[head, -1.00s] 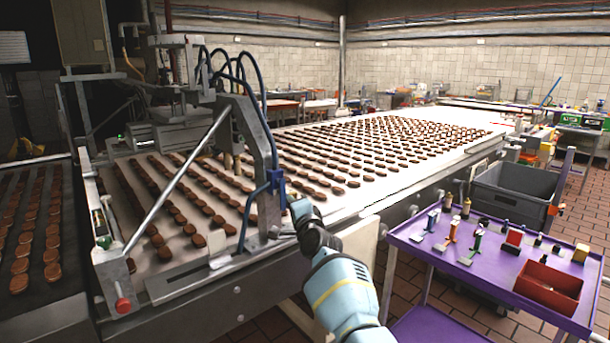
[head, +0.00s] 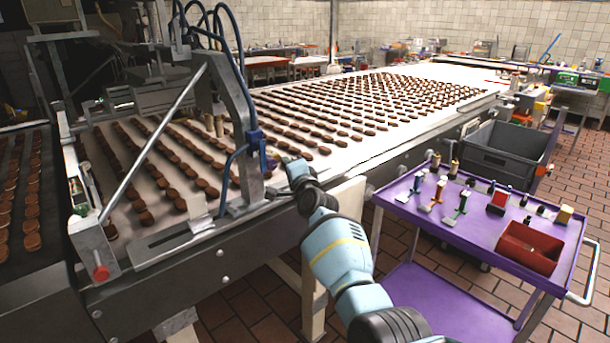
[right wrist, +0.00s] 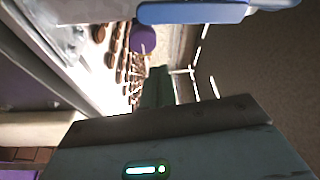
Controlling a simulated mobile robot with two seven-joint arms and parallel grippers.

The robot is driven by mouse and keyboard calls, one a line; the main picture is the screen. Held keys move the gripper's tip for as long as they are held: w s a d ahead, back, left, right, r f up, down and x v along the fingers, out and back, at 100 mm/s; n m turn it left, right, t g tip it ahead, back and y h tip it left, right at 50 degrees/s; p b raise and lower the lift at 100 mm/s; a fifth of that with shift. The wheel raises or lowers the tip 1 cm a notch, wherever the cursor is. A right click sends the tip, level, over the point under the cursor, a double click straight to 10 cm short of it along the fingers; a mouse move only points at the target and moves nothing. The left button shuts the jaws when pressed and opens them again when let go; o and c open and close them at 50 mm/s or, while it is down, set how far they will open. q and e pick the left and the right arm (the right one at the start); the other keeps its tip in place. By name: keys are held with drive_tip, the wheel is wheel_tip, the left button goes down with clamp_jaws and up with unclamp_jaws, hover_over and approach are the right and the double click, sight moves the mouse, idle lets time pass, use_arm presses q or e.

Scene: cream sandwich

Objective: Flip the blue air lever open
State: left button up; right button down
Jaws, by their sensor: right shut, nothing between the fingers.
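The blue air lever and its valve (head: 256,141) sit on the upright grey post of the frame over the conveyor, with blue hoses running to it. In the right wrist view a long blue bar, seemingly the lever (right wrist: 190,12), crosses the top edge. My right gripper (head: 274,165) is just right of the valve, its small fingers hard to make out in the head view. In the right wrist view its dark fingers (right wrist: 156,85) are together and empty, below the blue bar with a visible gap. My left gripper is out of view.
The conveyor (head: 385,150) carries many rows of brown biscuits. A purple cart (head: 420,236) with small stands and a red bin (head: 530,247) is to the right, before a grey crate (head: 500,150). A diagonal rod (head: 150,145) braces the frame.

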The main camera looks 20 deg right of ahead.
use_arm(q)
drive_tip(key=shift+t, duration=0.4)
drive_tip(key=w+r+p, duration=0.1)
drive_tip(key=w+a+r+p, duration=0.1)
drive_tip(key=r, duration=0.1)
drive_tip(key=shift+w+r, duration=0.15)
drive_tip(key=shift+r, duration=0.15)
use_arm(e)
drive_tip(key=s, duration=0.9)
drive_tip(key=shift+s+a+r, duration=0.2)
drive_tip(key=shift+a+r, duration=0.2)
drive_tip(key=shift+a, duration=0.05)
drive_tip(key=shift+f, duration=0.1)
